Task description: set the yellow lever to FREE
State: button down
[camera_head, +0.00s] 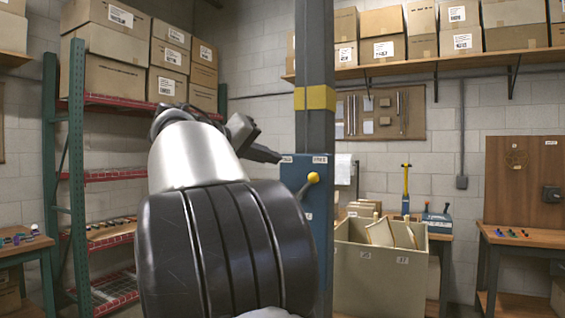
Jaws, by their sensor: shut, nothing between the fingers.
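A blue panel (324,225) is fixed on the grey post. A lever with a yellow ball knob (313,178) sticks out from it, its short shaft slanting up to the right from a pivot partly beside my arm. The knob is nearer the right label. My gripper (276,157) is shut and empty, its tips at the panel's upper left edge in the picture, left of and above the knob. I cannot tell whether it touches the panel.
My arm hides the panel's lower left. Right of the post is a beige bin (380,268) with cardboard pieces. A workbench behind holds a blue device (438,221) and an upright yellow-topped tool (406,183). A green-framed rack (78,160) with boxes stands left.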

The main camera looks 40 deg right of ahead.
jog(key=shift+v, duration=1.55)
jog(key=s+a+f+n+t+y, duration=0.1)
jog(key=s+a+f+n+y, duration=0.2)
jog(key=f, duration=0.5)
jog(key=s+a+f+n+t+y, duration=0.1)
jog(key=s+a+f+y, duration=0.35)
jog(key=f, duration=0.35)
jog(key=s+a+f+n+y, duration=0.1)
jog(key=s+a+f+y, duration=0.3)
jog(key=s+a+f, duration=0.45)
jog(key=s+a+f+n+y, duration=0.2)
jog(key=s+a+f+y, duration=0.3)
jog(key=a+f, duration=0.65)
notch_tip(320, 180, up, 19)
jog(key=s+a+h+p, duration=0.1)
jog(key=p, duration=1.9)
jog(key=shift+s+r+t, duration=0.2)
jog(key=shift+s+t, duration=0.15)
jog(key=shift+t, duration=0.05)
